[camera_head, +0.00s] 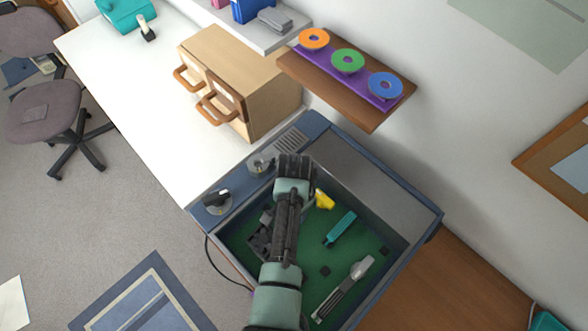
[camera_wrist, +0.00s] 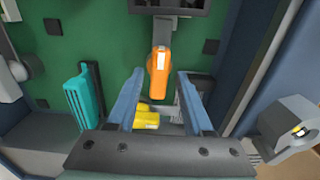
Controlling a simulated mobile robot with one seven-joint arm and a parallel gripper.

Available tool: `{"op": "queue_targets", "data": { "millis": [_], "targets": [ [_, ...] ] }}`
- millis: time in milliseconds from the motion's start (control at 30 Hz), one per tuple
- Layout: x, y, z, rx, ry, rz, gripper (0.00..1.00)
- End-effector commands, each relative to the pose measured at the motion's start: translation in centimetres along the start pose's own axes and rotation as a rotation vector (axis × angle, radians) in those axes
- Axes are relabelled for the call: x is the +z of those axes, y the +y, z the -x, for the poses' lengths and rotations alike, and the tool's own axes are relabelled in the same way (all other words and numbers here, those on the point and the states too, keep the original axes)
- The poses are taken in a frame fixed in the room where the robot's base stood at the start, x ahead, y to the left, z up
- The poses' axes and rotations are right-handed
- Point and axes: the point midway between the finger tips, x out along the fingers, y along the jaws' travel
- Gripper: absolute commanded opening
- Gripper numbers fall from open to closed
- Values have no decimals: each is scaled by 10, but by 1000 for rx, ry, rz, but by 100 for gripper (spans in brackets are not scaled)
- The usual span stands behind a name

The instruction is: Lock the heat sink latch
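The orange latch lever (camera_wrist: 158,65) shows in the wrist view, below the dark edge of what looks like the heat sink (camera_wrist: 172,6). My gripper (camera_wrist: 160,76) has its two blue fingers apart, with the lever between their tips in the picture. I see gaps on both sides of the lever and no clear contact. In the head view, my gripper end (camera_head: 295,167) is over the open computer case; its fingertips and the latch are hidden by my arm. Dark parts, perhaps the heat sink (camera_head: 262,238), show left of my arm.
The blue case (camera_head: 424,222) has raised walls around the green board (camera_head: 372,240). A teal module (camera_wrist: 85,98) and yellow parts (camera_wrist: 146,119) lie near the fingers. A grey bracket-like part (camera_wrist: 295,122) is at right. A wooden drawer box (camera_head: 262,85) stands behind the case.

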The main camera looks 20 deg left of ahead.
Motion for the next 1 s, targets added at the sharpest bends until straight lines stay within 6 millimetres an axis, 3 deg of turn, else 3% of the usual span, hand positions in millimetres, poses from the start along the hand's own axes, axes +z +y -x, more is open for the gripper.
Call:
{"op": "queue_targets", "data": {
  "millis": [300, 467, 1000],
  "targets": [
    [2, 1, -1, 2, -4, 0, 56],
    [1, 0, 10, 1, -2, 0, 56],
    [0, 0, 109, -1, 0, 0, 56]
  ]
}}
